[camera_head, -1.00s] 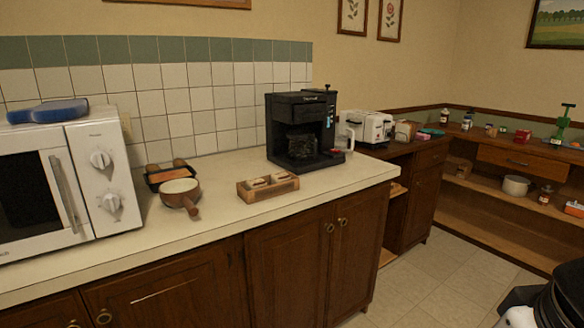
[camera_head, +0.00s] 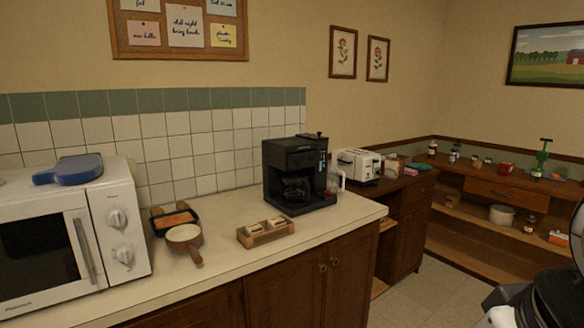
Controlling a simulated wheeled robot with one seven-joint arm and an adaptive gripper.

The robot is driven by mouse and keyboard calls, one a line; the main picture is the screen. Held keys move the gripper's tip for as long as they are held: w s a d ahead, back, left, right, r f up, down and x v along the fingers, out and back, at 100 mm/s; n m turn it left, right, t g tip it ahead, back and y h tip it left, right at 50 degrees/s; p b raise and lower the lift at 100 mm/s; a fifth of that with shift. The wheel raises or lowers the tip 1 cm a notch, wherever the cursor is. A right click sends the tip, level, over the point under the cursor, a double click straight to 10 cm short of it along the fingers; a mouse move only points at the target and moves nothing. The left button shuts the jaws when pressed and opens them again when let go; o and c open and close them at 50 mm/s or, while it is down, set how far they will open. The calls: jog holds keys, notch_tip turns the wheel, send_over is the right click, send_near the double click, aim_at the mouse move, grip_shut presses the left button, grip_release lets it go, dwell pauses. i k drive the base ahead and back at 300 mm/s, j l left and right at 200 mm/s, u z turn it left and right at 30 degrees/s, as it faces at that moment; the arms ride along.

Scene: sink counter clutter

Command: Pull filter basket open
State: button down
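A black coffee maker (camera_head: 294,172) stands upright on the light counter, right of the picture's middle and near the counter's right end. A dark rounded part (camera_head: 296,188) sits in its front recess; I cannot tell whether this is the carafe or the filter basket. The basket's own outline is too dark to make out, and no part visibly sticks out from the machine. My gripper is not in view. Part of my own body shows at the lower right edge, well away from the coffee maker.
A wooden box (camera_head: 265,233) stands in front of the coffee maker. A brown handled pan (camera_head: 185,236), a black tray (camera_head: 160,223) and a white microwave (camera_head: 75,240) are to the left. A white toaster (camera_head: 357,165) is behind right. Floor (camera_head: 400,300) is clear right of the counter.

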aim_at(305, 159)
jog(key=i+u, duration=0.2)
jog(key=i, duration=0.3)
jog(key=i+u, duration=0.25)
jog(key=i, duration=0.25)
jog(key=i+l+u, duration=0.2)
jog(key=i, duration=0.25)
jog(key=i+l+u, duration=0.1)
jog(key=i+u, duration=0.15)
jog(key=i, duration=0.25)
